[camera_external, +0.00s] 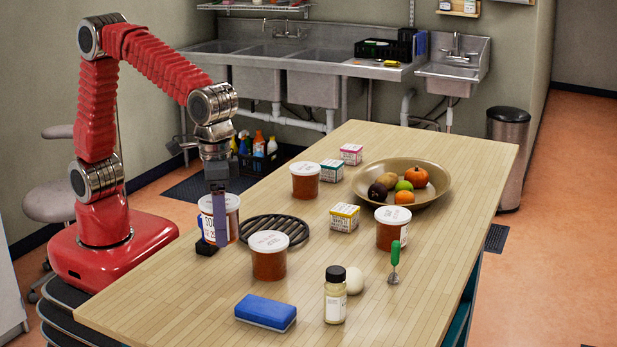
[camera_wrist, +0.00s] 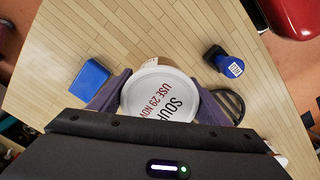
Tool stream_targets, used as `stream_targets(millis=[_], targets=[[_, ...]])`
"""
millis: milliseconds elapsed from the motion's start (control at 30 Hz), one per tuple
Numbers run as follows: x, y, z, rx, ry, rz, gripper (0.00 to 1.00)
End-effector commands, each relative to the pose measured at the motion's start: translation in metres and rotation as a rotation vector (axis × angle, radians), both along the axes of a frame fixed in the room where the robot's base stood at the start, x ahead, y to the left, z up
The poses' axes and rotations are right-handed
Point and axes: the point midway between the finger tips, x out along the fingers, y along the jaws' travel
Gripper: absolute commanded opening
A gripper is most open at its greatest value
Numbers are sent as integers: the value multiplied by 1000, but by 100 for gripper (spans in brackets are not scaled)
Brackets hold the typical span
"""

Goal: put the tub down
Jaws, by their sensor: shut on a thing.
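The tub (camera_external: 232,222) is a reddish-brown container with a white lid and a printed label, near the table's left edge in the external view. My gripper (camera_external: 219,214) is shut on it from above, with a purple-grey finger along its side. In the wrist view the tub's white lid (camera_wrist: 160,96) fills the space between the fingers and reads "SOUP" and "USE 29 NOV". The tub looks upright and low over the wooden table (camera_external: 180,300). I cannot tell whether its base touches the wood.
A dark trivet (camera_external: 278,230) and a similar tub (camera_external: 269,256) stand close on the right. A blue and black object (camera_external: 206,247) is tight beside the held tub. A blue sponge (camera_external: 265,312) lies nearer the front. The front left tabletop is clear.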

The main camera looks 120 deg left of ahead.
Motion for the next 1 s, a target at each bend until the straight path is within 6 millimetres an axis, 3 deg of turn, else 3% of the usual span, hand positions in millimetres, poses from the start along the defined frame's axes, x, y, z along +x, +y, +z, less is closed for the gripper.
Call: stream_targets(millis=[300,600,833,1000], targets=[[12,88,5,0,-6,131,36],[9,167,11,1,-7,158,36],[2,213,15,2,-7,107,36],[-2,227,18,2,-5,9,36]])
